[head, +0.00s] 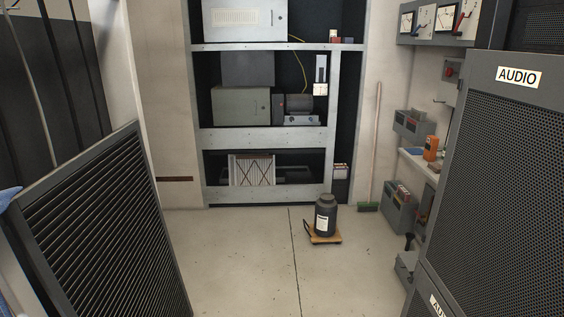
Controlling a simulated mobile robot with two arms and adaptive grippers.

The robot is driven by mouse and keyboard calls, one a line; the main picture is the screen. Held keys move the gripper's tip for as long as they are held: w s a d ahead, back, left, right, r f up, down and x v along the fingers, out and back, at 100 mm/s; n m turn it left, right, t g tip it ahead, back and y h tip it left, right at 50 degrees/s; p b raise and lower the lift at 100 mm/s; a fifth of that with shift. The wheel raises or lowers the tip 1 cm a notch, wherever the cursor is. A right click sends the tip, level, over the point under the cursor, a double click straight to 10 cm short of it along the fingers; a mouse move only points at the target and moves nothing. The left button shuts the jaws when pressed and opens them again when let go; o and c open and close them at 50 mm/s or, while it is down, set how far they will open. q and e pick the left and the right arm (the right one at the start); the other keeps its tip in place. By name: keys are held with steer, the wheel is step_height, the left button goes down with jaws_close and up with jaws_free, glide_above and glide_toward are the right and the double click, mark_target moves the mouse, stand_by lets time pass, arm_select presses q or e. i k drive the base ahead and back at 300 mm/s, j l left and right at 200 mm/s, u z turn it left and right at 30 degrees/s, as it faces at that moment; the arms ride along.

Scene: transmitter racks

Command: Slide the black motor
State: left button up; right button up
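I cannot tell for sure which thing is the black motor. A black, upright cylinder with a narrower top and a white label (325,216) stands on a small wooden board (326,240) on the floor, in front of the rack. A dark grey, motor-like cylinder (299,102) sits on a light base on the rack's middle shelf, right of a grey-green box (241,106). Both are well away from me. Neither of my grippers is in view.
A louvred panel (105,225) leans at the left. The tall AUDIO cabinet (515,140) blocks the right. A broom (374,150) leans by the back wall, near wall boxes (398,207). The concrete floor (250,260) between is mostly clear.

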mark_target(324, 229)
steer(key=i, duration=1.85)
